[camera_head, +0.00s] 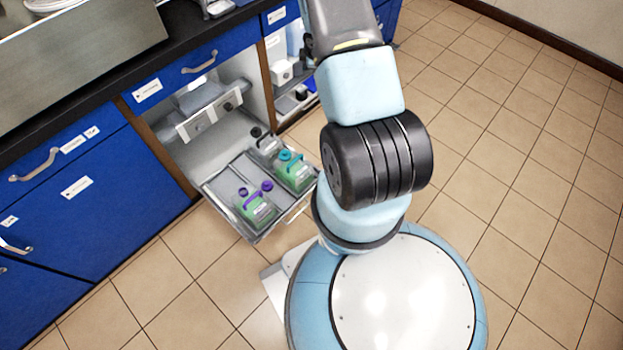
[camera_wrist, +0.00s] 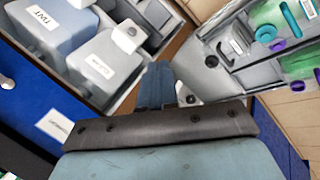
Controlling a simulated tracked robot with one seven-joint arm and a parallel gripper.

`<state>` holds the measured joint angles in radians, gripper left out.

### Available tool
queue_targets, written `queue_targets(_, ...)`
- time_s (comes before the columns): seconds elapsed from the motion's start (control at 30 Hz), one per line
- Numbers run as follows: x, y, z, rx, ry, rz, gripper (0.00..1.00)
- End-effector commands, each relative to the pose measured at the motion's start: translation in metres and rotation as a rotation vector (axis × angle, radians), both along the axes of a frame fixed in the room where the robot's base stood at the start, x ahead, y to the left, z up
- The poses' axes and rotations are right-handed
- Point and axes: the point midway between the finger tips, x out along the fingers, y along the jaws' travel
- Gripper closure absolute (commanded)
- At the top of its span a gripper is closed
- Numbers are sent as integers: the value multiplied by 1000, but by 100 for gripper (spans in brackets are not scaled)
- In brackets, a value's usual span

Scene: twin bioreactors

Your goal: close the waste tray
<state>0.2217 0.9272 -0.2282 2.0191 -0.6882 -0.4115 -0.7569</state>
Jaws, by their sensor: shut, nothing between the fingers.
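The waste tray (camera_head: 222,186) is a grey metal drawer pulled out from the open lower cabinet in the head view. It holds green bottles, one with purple caps (camera_head: 257,209) and one with a teal cap (camera_head: 294,172), plus a grey container (camera_head: 267,146). Its front faces the floor area beside my base. In the wrist view, a grey tray (camera_wrist: 252,75) with green bottles is at upper right. My gripper (camera_wrist: 157,76) shows there as shut, empty fingers between that tray and labelled containers at left. The arm blocks or leaves out the gripper in the head view.
Blue cabinets (camera_head: 90,185) line the left under a dark counter. An open bay (camera_head: 285,73) holds white items right of the cabinet. In the wrist view, a bin with labelled grey containers (camera_wrist: 105,65) is at upper left. Tiled floor (camera_head: 510,160) is clear at right.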

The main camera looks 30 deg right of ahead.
Motion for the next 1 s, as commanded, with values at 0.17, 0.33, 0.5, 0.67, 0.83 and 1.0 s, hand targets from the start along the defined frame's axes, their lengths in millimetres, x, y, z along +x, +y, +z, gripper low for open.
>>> queue_targets(0.17, -19, -4, -70, 8, 24, 103, 100)
queue_targets(0.33, -44, -3, -131, 26, 40, 203, 100)
queue_targets(0.5, -76, 3, -190, 54, 50, 301, 100)
queue_targets(0.67, -113, 12, -243, 92, 56, 391, 100)
queue_targets(0.83, -158, 26, -296, 143, 55, 481, 100)
queue_targets(1.0, -211, 45, -343, 204, 49, 566, 100)
